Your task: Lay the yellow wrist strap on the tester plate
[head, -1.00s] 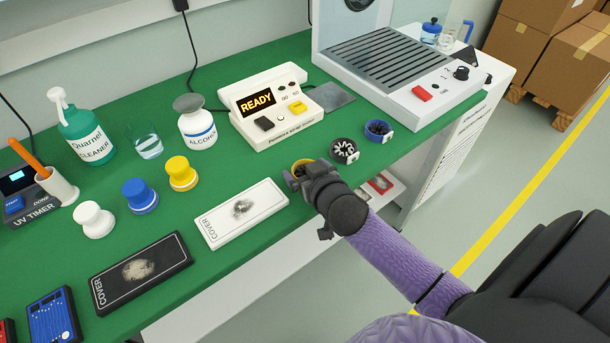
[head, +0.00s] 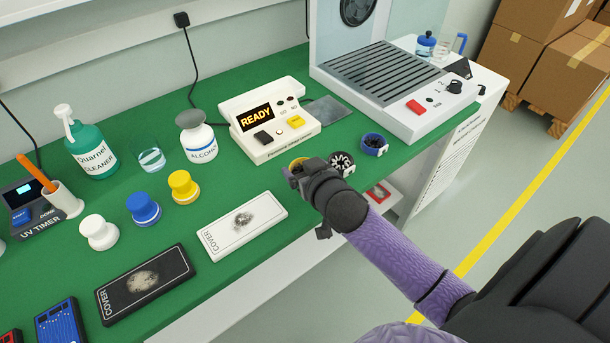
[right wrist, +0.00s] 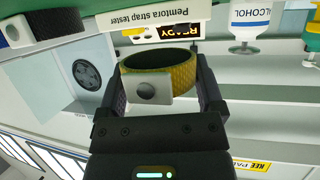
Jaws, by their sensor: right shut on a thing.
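The yellow wrist strap (head: 296,163) is a ring with a pale square block, seen clearly in the right wrist view (right wrist: 180,78). My right gripper (head: 301,171) is shut on it, with one finger on each side of the ring in the right wrist view (right wrist: 160,85). In the head view the gripper covers much of the strap. The tester (head: 265,120) is a white box reading READY, with a black and a yellow button. The flat grey tester plate (head: 327,109) lies bare at its right side, beyond the gripper. My left gripper is not in view.
A black-and-white strap (head: 342,164) sits close beside the gripper, and a blue strap (head: 374,144) is farther right. A white COVER case (head: 240,222) lies at the front edge. A vented station (head: 400,75) borders the plate's right. An alcohol bottle (head: 197,138) stands left of the tester.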

